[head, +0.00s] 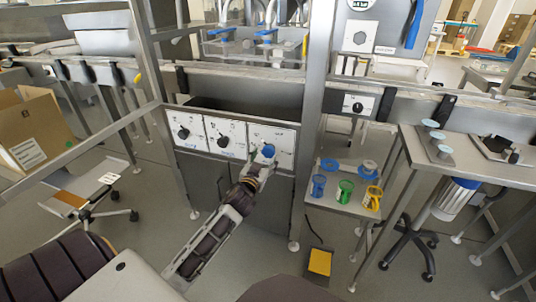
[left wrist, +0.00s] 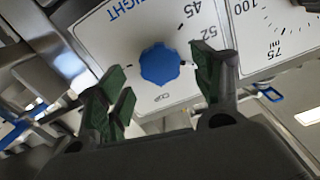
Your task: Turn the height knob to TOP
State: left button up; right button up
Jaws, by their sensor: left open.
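The height knob (left wrist: 160,65) is blue and faceted, on a white dial plate in the left wrist view. I cannot tell which mark the knob points at. In the head view the knob (head: 268,151) is on the rightmost of three dial plates. My left gripper (left wrist: 162,92) is open, its green-padded fingers spread to either side of the knob, with visible gaps. It also shows in front of the plate in the head view (head: 261,164). My right gripper is out of view.
Two plates with black knobs (head: 223,141) are left of the height plate. A small table (head: 345,205) with blue, green and yellow cup holders stands right of the cabinet. A yellow pedal (head: 320,262) lies on the floor. A metal post (head: 312,120) rises right of the panel.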

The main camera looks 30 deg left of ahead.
aim_at(268, 153)
pick_arm(q)
jog(key=shift+x, duration=1.35)
jog(key=shift+w+b, duration=0.35)
jog(key=shift+w, duration=0.1)
jog(key=shift+w+a, duration=0.1)
jog(key=shift+w, duration=0.15)
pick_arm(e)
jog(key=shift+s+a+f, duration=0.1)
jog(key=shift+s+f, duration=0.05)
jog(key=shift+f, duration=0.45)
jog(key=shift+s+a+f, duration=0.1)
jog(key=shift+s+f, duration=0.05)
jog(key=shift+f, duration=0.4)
pick_arm(q)
jog(key=shift+c, duration=0.3)
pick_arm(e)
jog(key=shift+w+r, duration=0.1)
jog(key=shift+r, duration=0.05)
pick_arm(q)
jog(key=c, duration=1)
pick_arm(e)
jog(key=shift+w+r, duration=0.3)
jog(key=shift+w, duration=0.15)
